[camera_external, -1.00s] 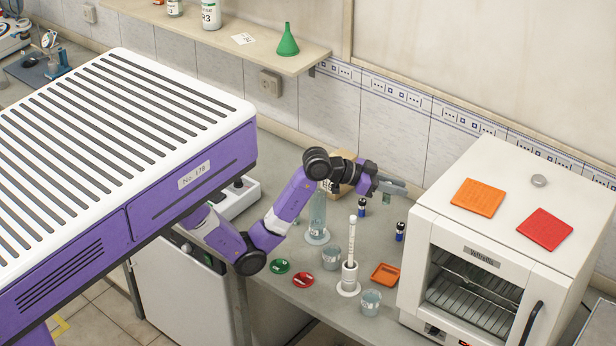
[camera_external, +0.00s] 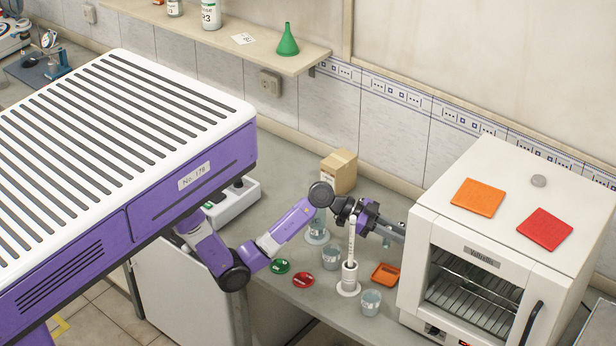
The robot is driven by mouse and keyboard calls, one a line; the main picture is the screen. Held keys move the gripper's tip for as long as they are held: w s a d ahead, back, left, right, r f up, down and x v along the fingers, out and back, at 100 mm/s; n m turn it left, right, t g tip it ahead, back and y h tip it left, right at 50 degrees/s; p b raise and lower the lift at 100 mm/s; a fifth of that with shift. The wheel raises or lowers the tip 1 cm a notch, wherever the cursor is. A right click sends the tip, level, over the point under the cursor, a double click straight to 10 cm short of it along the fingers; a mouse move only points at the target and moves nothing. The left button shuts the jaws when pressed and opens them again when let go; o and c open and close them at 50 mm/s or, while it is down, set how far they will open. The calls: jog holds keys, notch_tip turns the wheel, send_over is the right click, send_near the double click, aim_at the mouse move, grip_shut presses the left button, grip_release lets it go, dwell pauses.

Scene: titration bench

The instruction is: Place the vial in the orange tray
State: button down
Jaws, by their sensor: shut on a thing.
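The small square orange tray (camera_external: 385,274) lies on the bench, left of the oven. My gripper (camera_external: 392,232) is low over the bench, just behind the tray, and is shut on a vial. The held vial is mostly hidden by the fingers; a small dark bit shows beneath them. The other of the two small dark-capped vials is hidden behind my arm.
A white stand with a tall tube (camera_external: 350,262) rises left of the tray. Glass beakers (camera_external: 331,258) (camera_external: 371,302) stand close by. Green (camera_external: 280,266) and red (camera_external: 303,280) dishes lie further left. The white oven (camera_external: 510,250) bounds the right; a cardboard box (camera_external: 339,172) stands behind.

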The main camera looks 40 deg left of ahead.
jog(key=shift+f, duration=3.6)
jog(key=c, duration=1.2)
grip_release()
jog(key=shift+c, duration=0.2)
jog(key=v, duration=0.7)
jog(key=shift+a+r+b, duration=0.15)
jog(key=shift+a+b, duration=0.1)
jog(key=shift+b, duration=0.15)
